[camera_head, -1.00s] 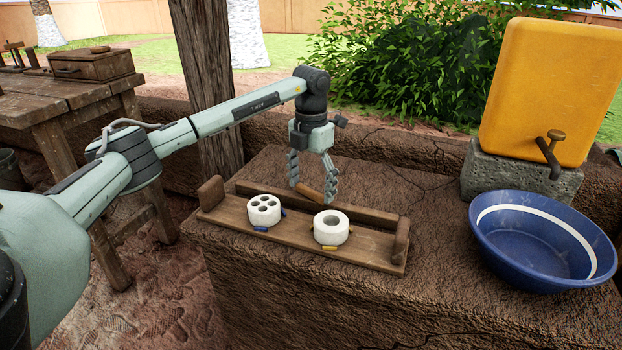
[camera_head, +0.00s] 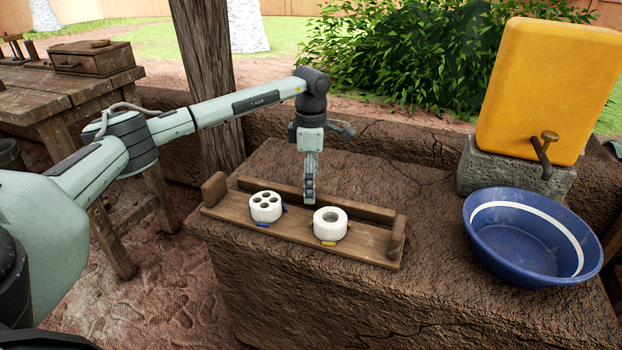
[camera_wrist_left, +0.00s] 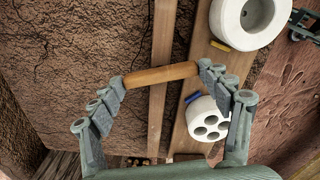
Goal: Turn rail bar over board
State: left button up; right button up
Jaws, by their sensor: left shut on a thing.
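My left gripper (camera_head: 309,197) points down above the back of the wooden board (camera_head: 290,237), near the long rear rail (camera_head: 357,206). In the left wrist view, its fingertips are shut on the ends of a short orange-brown bar (camera_wrist_left: 160,75), which crosses above the rail (camera_wrist_left: 157,112). In the head view the fingers line up and hide the bar. A white cylinder with several holes (camera_head: 266,214) stands at left on the board. A white cylinder with one large hole (camera_head: 330,233) stands to its right.
Upright wooden end blocks (camera_head: 214,188) close off the board. A blue basin (camera_head: 530,265) and a yellow tank (camera_head: 545,90) on a grey block (camera_head: 500,178) stand at right. A wooden post (camera_head: 205,80) rises behind. The mud ledge front is clear.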

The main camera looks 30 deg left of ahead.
pick_arm(q)
jog(key=shift+r+m, duration=0.1)
jog(key=shift+m, duration=1.1)
pick_arm(e)
jog(key=shift+s+d+f+g, duration=0.3)
jog(key=shift+s+d+g, duration=0.15)
jog(key=shift+s, duration=0.1)
jog(key=shift+f, duration=0.1)
pick_arm(q)
jog(key=o, duration=1.2)
jog(key=shift+c, duration=0.2)
